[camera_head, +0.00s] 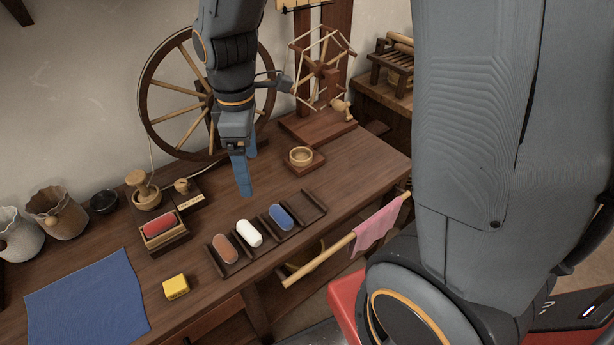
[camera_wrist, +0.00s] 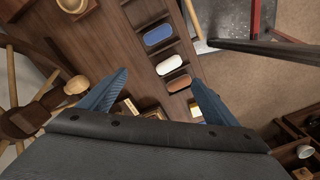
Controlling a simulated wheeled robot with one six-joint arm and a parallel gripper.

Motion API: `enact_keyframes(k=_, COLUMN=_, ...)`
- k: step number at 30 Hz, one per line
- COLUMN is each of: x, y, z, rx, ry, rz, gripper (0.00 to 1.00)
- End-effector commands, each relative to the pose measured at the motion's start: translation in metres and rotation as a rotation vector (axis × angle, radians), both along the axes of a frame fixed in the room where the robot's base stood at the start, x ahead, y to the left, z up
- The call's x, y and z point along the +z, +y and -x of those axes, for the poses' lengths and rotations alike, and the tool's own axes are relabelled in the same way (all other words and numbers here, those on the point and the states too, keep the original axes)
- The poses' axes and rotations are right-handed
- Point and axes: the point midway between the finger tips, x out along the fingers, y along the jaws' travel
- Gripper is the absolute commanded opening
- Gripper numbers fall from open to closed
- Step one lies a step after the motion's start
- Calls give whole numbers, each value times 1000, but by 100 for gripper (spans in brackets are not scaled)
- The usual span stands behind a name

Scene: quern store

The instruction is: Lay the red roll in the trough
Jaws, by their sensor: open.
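The red roll (camera_head: 159,224) lies in a small wooden box (camera_head: 166,242) on the left of the bench. A long dark wooden trough (camera_head: 233,268), divided by crosspieces, lies at the front middle. It holds a brown roll (camera_head: 226,249), a white roll (camera_head: 249,233) and a blue roll (camera_head: 281,217); its right end section is empty. My gripper (camera_head: 244,178) hangs above the bench, behind the trough, pointing down, open and empty. In the wrist view, the blue roll (camera_wrist: 158,35), white roll (camera_wrist: 169,65) and brown roll (camera_wrist: 179,83) show beyond the open fingers (camera_wrist: 160,84); I cannot make out the red roll there.
A yellow block (camera_head: 176,287) and a blue cloth (camera_head: 87,303) lie at front left. A mortar (camera_head: 147,200) stands behind the red roll. A rod with pink cloth (camera_head: 377,224) juts along the front edge.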

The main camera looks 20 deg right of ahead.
Motion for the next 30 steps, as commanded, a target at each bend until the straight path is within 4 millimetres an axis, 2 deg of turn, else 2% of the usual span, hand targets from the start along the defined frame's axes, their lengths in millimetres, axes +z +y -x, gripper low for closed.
enact_keyframes(k=1, x=1, y=-15, z=11, rx=-147, ry=-1, rz=-2, gripper=83)
enact_keyframes(k=6, x=1, y=-54, z=48, rx=-662, ry=-2, rz=-9, gripper=83)
enact_keyframes(k=9, x=0, y=-70, z=66, rx=-904, ry=-2, rz=-12, gripper=83)
enact_keyframes(k=12, x=-1, y=-80, z=79, rx=-1072, ry=-2, rz=-15, gripper=83)
enact_keyframes(k=17, x=-2, y=-95, z=88, rx=-1193, ry=-2, rz=-17, gripper=83)
enact_keyframes(k=30, x=-2, y=-95, z=88, rx=-1200, ry=-2, rz=-16, gripper=83)
